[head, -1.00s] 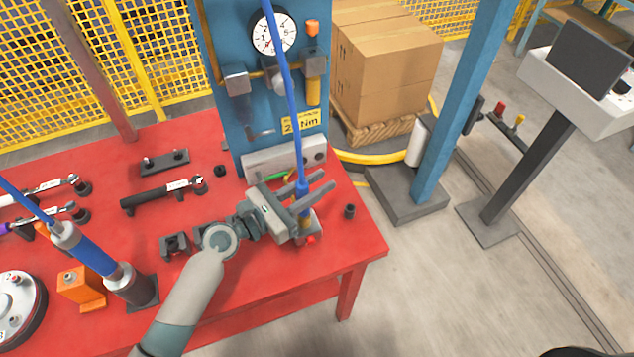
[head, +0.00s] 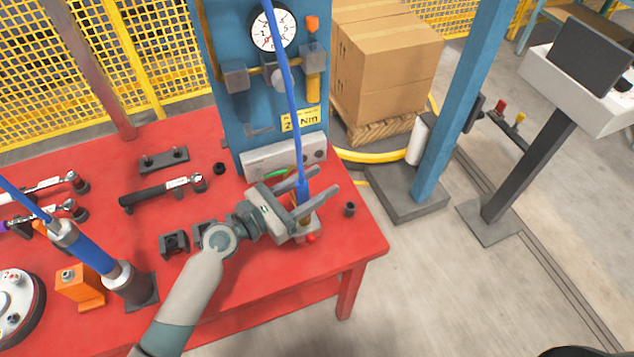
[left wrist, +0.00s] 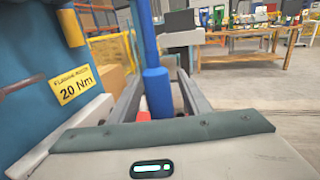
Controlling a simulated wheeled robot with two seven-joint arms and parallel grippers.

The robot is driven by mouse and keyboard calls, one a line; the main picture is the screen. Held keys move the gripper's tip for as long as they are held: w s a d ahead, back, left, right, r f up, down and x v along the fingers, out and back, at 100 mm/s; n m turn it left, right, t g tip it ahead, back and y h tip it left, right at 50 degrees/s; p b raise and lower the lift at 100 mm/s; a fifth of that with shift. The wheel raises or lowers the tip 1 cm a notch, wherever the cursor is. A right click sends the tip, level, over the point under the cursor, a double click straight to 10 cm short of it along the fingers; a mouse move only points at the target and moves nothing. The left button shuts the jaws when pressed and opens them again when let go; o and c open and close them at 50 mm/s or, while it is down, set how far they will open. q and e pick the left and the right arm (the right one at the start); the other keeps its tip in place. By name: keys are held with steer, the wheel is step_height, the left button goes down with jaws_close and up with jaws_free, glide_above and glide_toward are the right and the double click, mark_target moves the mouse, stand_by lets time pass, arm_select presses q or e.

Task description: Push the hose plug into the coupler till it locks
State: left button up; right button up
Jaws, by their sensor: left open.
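The blue hose (head: 286,95) hangs from above and ends in a blue hose plug (head: 302,188), which also shows in the left wrist view (left wrist: 158,92). The plug stands upright over the coupler (head: 300,212) near the table's right end. The fingers partly cover where they meet, so I cannot tell whether the plug is locked. My left gripper (head: 328,181) is open, with one finger on each side of the plug. In the left wrist view the fingers (left wrist: 160,82) show gaps beside it. My right gripper is not in view.
A blue panel (head: 222,60) with a gauge (head: 273,31) stands behind the plug. A grey block (head: 285,157) lies at its foot. A small dark cylinder (head: 349,209) stands right of the gripper. Tools (head: 163,192) and an orange block (head: 80,287) occupy the red table's left (head: 240,290).

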arm_select(q)
steer(key=b+v, duration=0.5)
steer(key=v, duration=1.2)
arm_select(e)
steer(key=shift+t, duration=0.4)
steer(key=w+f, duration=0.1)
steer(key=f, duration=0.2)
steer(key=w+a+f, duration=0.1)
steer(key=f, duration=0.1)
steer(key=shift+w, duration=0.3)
arm_select(q)
steer(key=shift+a, duration=0.1)
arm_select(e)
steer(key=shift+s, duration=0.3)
arm_select(q)
steer(key=shift+f, duration=0.1)
